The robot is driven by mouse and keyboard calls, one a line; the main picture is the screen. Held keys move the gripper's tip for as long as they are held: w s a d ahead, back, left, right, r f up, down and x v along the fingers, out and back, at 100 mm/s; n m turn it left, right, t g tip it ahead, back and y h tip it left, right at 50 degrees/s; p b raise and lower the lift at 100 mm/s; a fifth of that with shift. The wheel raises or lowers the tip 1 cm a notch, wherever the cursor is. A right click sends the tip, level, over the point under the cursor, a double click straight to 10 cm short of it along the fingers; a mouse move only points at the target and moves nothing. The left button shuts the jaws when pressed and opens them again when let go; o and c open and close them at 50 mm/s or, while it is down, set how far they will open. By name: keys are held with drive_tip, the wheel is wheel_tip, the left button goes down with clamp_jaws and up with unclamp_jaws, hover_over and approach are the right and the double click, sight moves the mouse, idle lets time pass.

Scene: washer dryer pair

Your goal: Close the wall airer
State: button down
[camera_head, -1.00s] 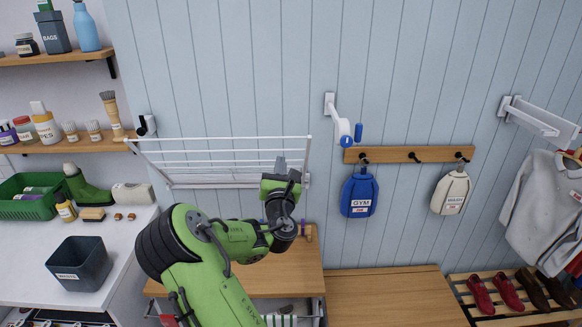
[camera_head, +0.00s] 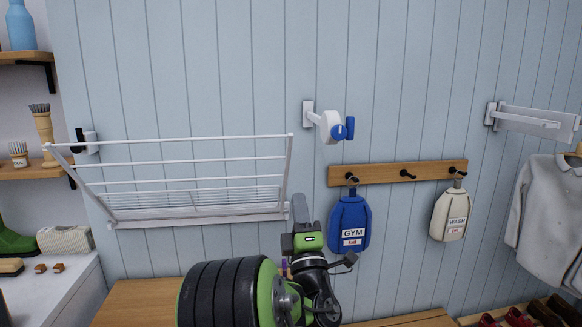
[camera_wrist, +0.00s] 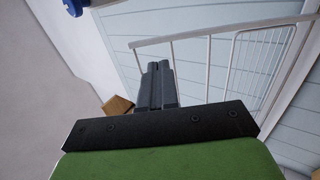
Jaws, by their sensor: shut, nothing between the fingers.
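The white wall airer (camera_head: 198,158) is on the panelled wall at the left of the head view. Its frame is tilted out from the wall, with several rails and a wire shelf behind. My gripper (camera_head: 298,208) is shut and empty, pointing up just right of the airer's lower right corner. I cannot tell whether it touches the airer. In the wrist view the shut fingers (camera_wrist: 160,82) point toward the airer's frame (camera_wrist: 222,32), which crosses the upper right. My arm hides part of the wall below the airer.
A blue-and-white wall fitting (camera_head: 331,127) is above and right of my gripper. A blue GYM bag (camera_head: 349,222) hangs close to its right, with a cream WASH bag (camera_head: 451,214) further right. A wooden bench top (camera_head: 135,300) lies below. Shelves stand at the far left.

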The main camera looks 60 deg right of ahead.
drive_tip(key=p+x, duration=0.5)
drive_tip(key=x, duration=0.5)
drive_tip(key=shift+w+d+r+p, duration=0.2)
drive_tip(key=shift+d+p, duration=0.1)
drive_tip(key=shift+p, duration=0.05)
